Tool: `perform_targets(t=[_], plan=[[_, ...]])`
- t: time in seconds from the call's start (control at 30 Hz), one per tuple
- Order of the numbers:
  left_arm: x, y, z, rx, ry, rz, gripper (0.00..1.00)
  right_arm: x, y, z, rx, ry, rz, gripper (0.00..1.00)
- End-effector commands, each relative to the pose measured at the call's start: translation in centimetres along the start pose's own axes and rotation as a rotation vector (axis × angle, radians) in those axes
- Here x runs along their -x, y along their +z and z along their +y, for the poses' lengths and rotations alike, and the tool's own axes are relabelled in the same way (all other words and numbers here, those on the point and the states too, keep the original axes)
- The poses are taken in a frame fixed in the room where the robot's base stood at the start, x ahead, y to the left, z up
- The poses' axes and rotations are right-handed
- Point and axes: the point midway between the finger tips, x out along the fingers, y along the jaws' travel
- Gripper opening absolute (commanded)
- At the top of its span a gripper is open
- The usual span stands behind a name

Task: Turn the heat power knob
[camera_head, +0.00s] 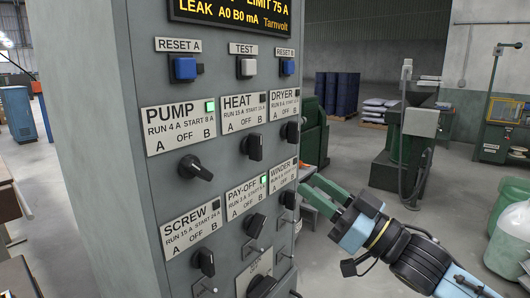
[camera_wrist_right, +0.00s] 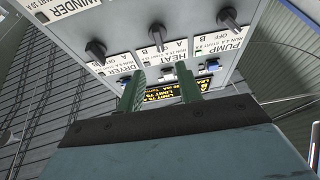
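The black heat knob (camera_head: 252,147) sits under the HEAT label (camera_head: 243,114) in the upper row of the grey panel, with a dark lamp. It also shows upside down in the wrist view (camera_wrist_right: 157,36). Its exact pointing is hard to tell. My right gripper (camera_head: 322,192) is right of the panel by the WINDER label, apart from the heat knob. In the wrist view, its two green fingers (camera_wrist_right: 160,90) stand apart with nothing between them, pointing toward the panel. My left gripper is not in view.
The pump knob (camera_head: 195,167) is left of the heat knob and the dryer knob (camera_head: 290,133) right. The PUMP and PAY-OFF lamps glow green. Below are the screw knob (camera_head: 205,262), pay-off knob (camera_head: 256,224) and winder knob (camera_head: 289,200). Push buttons (camera_head: 247,66) line the top.

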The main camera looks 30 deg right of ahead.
Motion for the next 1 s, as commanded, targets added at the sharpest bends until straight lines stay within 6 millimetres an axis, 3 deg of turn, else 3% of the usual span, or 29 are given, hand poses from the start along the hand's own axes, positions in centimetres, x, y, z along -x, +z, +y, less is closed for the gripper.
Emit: perform_targets(t=[1.0], plan=[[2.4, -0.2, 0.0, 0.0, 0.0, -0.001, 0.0, -11.7, -0.1, 0.2, 0.002, 0.005, 0.0, 0.35]])
